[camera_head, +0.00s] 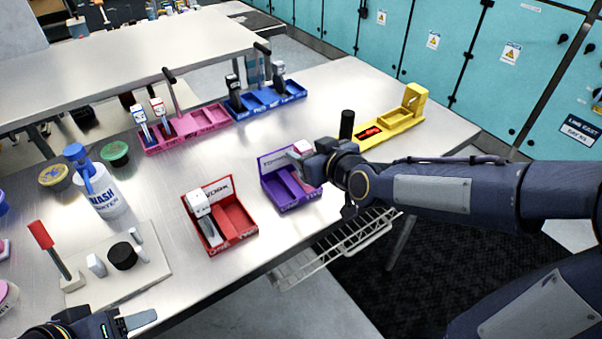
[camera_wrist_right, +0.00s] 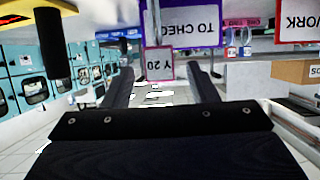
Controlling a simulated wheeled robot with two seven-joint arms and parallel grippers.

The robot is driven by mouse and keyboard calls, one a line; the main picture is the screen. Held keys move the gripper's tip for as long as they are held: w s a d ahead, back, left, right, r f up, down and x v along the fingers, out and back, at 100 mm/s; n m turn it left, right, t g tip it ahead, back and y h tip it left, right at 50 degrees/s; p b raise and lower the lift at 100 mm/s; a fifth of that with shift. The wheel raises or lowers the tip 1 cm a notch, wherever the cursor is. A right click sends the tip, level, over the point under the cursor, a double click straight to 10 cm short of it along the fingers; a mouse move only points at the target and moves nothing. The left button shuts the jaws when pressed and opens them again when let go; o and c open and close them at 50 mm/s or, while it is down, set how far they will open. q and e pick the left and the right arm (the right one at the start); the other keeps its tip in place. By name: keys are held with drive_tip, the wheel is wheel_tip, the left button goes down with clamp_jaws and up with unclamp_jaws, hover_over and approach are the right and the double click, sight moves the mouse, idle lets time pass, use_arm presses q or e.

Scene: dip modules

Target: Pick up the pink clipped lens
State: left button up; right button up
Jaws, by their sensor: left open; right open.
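In the right wrist view a pink-edged plate marked "Y 20" (camera_wrist_right: 159,62) stands between the open fingers of my right gripper (camera_wrist_right: 162,72). I see gaps on both sides of it. The purple tray's "TO CHECK" panel (camera_wrist_right: 195,30) is behind it. My left gripper (camera_head: 122,325) is open and empty at the bottom left, partly cut off by the frame.
A red tray (camera_head: 238,236) with a white-topped module stands left of the purple one. A pink tray (camera_head: 205,130), a blue tray (camera_head: 270,103) and a yellow tray (camera_head: 405,125) stand farther back. A wash bottle (camera_head: 107,197) is at the left. The table's front edge is close.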

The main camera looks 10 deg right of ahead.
sight(299, 146)
drive_tip(key=x, duration=0.4)
drive_tip(key=shift+w+r, duration=0.15)
drive_tip(key=shift+w, duration=0.05)
drive_tip(key=shift+c, duration=0.3)
clamp_jaws()
